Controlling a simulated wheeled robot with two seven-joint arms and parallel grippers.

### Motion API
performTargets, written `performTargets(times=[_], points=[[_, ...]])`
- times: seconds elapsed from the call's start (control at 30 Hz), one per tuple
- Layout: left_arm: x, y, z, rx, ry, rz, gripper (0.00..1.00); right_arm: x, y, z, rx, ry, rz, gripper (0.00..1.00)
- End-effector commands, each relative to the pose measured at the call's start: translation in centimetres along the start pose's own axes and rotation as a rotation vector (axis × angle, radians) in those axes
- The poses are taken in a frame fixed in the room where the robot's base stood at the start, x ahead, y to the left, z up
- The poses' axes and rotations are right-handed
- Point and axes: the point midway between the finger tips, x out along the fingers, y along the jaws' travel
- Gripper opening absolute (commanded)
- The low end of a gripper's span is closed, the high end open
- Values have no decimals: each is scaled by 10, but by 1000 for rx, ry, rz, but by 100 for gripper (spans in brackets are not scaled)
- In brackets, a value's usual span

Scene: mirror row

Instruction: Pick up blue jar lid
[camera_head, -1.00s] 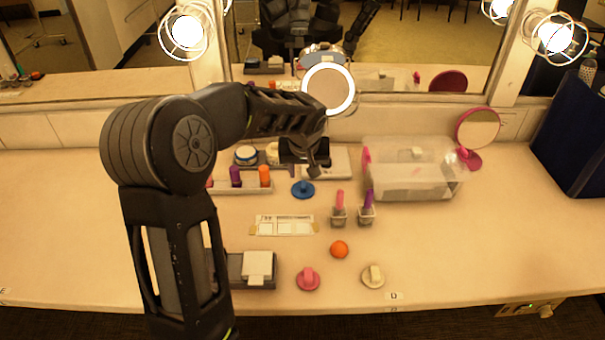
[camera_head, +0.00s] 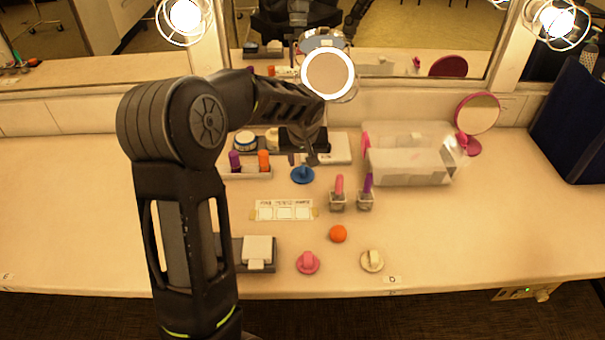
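The blue jar lid (camera_head: 302,176) lies on the counter, a round disc with an upright grip on top. My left gripper (camera_head: 309,155) is just behind and above it in the picture, pointing down. Its fingers look dark and narrow, and I cannot tell whether they are apart or touching the lid. Nothing is visibly held. My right gripper is not in view.
A clear bin (camera_head: 410,172) stands to the right. Two small cups (camera_head: 338,203) hold coloured sticks. A label card (camera_head: 284,210) lies in front of the blue lid.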

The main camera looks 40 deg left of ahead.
Motion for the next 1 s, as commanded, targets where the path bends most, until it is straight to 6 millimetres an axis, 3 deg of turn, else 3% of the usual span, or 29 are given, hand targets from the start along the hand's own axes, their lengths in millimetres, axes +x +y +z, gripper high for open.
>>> performTargets(times=[0.4, 1.0], points=[[49, 0, -3, 0, -1, -1, 39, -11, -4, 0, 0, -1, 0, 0], [50, 1, -3, 0, 0, 0, 39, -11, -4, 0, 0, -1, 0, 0]])
